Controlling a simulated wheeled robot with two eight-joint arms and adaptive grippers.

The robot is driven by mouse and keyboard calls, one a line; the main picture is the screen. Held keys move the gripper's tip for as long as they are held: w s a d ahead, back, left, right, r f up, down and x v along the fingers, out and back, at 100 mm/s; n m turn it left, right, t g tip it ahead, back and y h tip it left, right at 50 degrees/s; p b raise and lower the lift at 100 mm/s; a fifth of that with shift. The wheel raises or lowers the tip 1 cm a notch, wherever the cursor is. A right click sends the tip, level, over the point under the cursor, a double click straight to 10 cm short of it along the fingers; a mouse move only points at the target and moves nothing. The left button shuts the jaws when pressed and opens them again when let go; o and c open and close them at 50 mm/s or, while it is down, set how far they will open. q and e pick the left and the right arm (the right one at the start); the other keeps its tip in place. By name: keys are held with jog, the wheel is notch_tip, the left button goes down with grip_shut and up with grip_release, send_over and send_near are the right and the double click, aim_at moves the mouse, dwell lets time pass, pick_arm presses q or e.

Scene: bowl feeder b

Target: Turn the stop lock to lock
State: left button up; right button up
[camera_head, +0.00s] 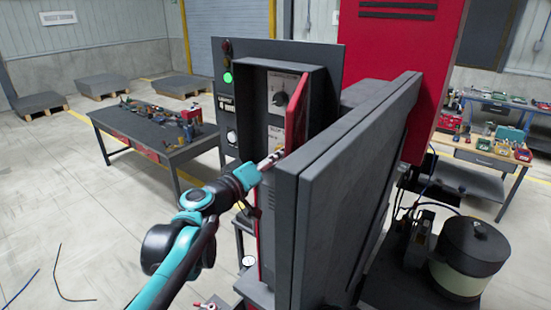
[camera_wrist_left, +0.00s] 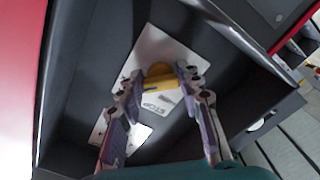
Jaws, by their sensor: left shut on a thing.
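The stop lock is a yellow handle (camera_wrist_left: 160,71) on a white plate (camera_wrist_left: 163,47) marked STOP, seen tilted in the left wrist view. My left gripper (camera_wrist_left: 162,86) has its fingertips on both sides of the handle and is shut on it. In the head view my left gripper (camera_head: 276,156) reaches into the open dark cabinet (camera_head: 317,84), at its lower white plate (camera_head: 276,135). The handle is hidden there behind the gripper and the red panel edge. The lock's exact angle is hard to read. My right gripper is not in view.
An upper plate with a dark knob (camera_head: 281,98) sits above the lock. A large dark door (camera_head: 345,160) stands open close to the right of my left arm. A workbench (camera_head: 165,150) stands to the left, and the floor before it is clear.

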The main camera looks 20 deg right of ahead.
pick_arm(q)
jog(key=shift+s+f, duration=0.1)
jog(key=o, duration=1.2)
jog(key=shift+c, duration=0.2)
jog(key=v, duration=1.2)
